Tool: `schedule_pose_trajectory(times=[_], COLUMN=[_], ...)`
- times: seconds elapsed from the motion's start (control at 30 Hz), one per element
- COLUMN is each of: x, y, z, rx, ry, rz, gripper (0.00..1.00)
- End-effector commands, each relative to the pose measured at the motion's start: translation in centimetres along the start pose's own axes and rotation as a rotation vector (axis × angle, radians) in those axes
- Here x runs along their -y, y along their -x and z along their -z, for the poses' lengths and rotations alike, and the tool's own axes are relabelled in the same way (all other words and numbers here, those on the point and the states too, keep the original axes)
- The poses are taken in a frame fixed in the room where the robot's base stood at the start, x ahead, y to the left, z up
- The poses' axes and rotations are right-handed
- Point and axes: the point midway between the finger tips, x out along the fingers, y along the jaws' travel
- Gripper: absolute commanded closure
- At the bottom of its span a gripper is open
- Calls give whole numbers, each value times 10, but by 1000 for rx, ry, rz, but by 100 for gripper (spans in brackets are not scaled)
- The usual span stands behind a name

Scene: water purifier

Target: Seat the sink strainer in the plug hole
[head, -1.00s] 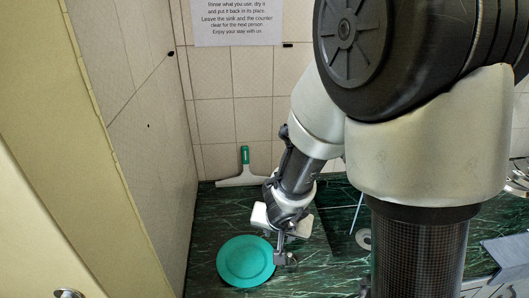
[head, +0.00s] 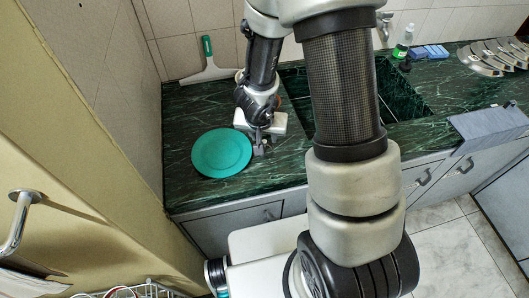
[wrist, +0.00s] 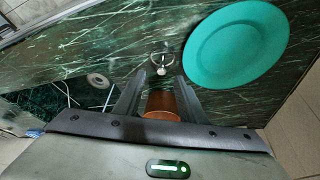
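A small round metal strainer (wrist: 162,57) with a pale knob lies on the green marble counter (wrist: 130,30), just beyond my fingertips in the wrist view. My gripper (wrist: 158,80) is open above the counter, its two fingers apart. In the head view my gripper (head: 262,147) hangs just right of the teal plate, and the strainer cannot be made out there. The plug hole (wrist: 97,80) is a pale ring with a dark centre in the sink, left of my fingers in the wrist view. My arm blocks part of the sink (head: 400,98) in the head view.
The teal plate (head: 221,152) lies close to my gripper. A brown cylindrical thing (wrist: 162,103) shows between my fingers, apparently ungripped. A squeegee (head: 208,60) leans at the back wall. A soap bottle (head: 403,41) and blue sponges (head: 430,52) stand behind the sink; a grey cloth (head: 490,125) hangs at the counter's edge.

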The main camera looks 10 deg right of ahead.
Motion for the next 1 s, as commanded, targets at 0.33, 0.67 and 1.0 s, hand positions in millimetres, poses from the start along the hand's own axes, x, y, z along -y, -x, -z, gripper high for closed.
schedule_pose_trajectory(times=[0.33, 0.67, 1.0], x=[2, 3, 3], y=[-35, -55, -55], z=[-2, 0, 0], rx=[1, 0, 0], ry=[-1, 1, 0], rz=[-1, 0, 0], gripper=[63, 63, 100])
